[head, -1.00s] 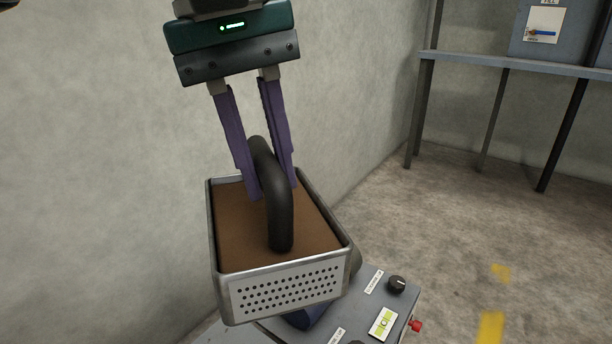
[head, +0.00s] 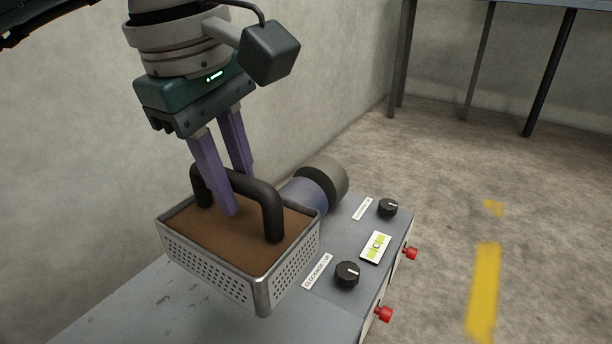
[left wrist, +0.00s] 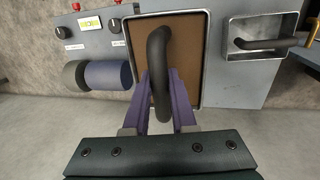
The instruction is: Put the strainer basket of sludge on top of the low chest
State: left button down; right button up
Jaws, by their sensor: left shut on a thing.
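The strainer basket (head: 205,270) is a metal box with perforated walls and a thick dark handle, filled with brown sludge (head: 225,238). My left gripper (head: 238,193) has its purple fingers shut on the handle from above. The basket is over the grey unit with knobs (head: 215,325), which looks like the low chest; whether it touches the top I cannot tell. The left wrist view shows the basket (left wrist: 208,70) with the handle between the fingertips (left wrist: 160,95). My right gripper is not in view.
Knobs (head: 347,273), labels and red buttons (head: 383,314) are to the right. The left wrist view shows an open metal tray with a dark handle (left wrist: 275,43) beside the basket. A wall stands close at left.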

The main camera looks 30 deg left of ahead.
pick_arm(q)
notch_tip(320, 180, down, 17)
jog(key=b, duration=0.7)
jog(key=shift+r+b, duration=0.15)
jog(key=shift+b, duration=0.2)
jog(key=shift+f+b, duration=0.55)
jog(key=shift+f, duration=0.05)
jog(key=c, duration=0.7)
grip_release()
jog(key=shift+c, duration=0.2)
jog(key=shift+r, duration=0.1)
